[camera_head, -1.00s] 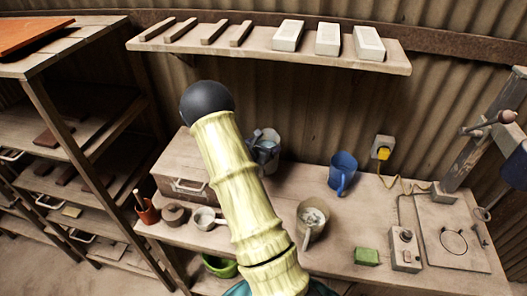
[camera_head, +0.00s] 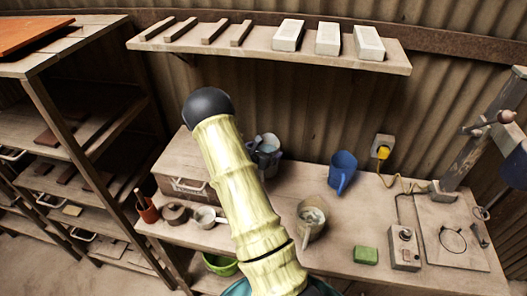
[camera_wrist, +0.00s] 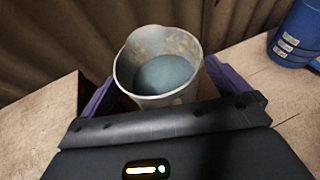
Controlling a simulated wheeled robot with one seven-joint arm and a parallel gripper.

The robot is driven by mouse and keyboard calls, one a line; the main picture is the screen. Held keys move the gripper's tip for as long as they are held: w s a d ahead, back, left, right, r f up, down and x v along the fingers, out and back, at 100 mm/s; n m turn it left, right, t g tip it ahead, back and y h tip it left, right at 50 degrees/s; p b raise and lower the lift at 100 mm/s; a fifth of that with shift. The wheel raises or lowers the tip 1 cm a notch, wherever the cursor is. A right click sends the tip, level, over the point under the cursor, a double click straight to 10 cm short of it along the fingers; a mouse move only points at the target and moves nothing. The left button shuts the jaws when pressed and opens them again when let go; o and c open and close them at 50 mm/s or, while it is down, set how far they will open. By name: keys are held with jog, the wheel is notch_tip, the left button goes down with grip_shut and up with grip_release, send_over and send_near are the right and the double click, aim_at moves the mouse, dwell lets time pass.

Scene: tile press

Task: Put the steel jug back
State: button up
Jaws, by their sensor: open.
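A pale grey, stained jug, which looks like the steel jug (camera_wrist: 188,98), stands upright on the bench with blue-grey contents inside. In the head view the jug (camera_head: 268,141) shows at the back of the bench, partly hidden by my gripper (camera_head: 264,153). In the wrist view my gripper (camera_wrist: 160,92) is open, with one purple finger on each side of the jug. I cannot tell whether either finger touches it. The lower part of the jug is hidden behind the gripper body.
A blue jug (camera_head: 342,172) stands to the right; a beige container (camera_head: 311,217) stands nearer the front. A wooden box (camera_head: 183,165) lies left, with a small pot (camera_head: 205,216) before it. A green block (camera_head: 366,255) lies front right. A shelf (camera_head: 260,47) hangs above.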

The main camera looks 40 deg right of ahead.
jog(key=shift+r, duration=0.1)
jog(key=b+v, duration=0.2)
jog(key=v, duration=1)
jog(key=shift+b, duration=0.35)
jog(key=shift+s, duration=0.15)
jog(key=s+a+r+m+g+y, duration=0.2)
jog(key=s+a+m+g+y, duration=0.4)
jog(key=s+m, duration=0.65)
jog(key=s+a+r+m+t+y, duration=0.1)
jog(key=a+r+m+y, duration=0.1)
jog(key=a+m, duration=0.3)
jog(key=s+a+r+m+t+y, duration=0.2)
jog(key=a+m+y, duration=0.2)
jog(key=a, duration=0.6)
jog(key=shift+s+a+r+m, duration=0.2)
jog(key=shift+s+a+m, duration=0.15)
jog(key=shift+m, duration=0.4)
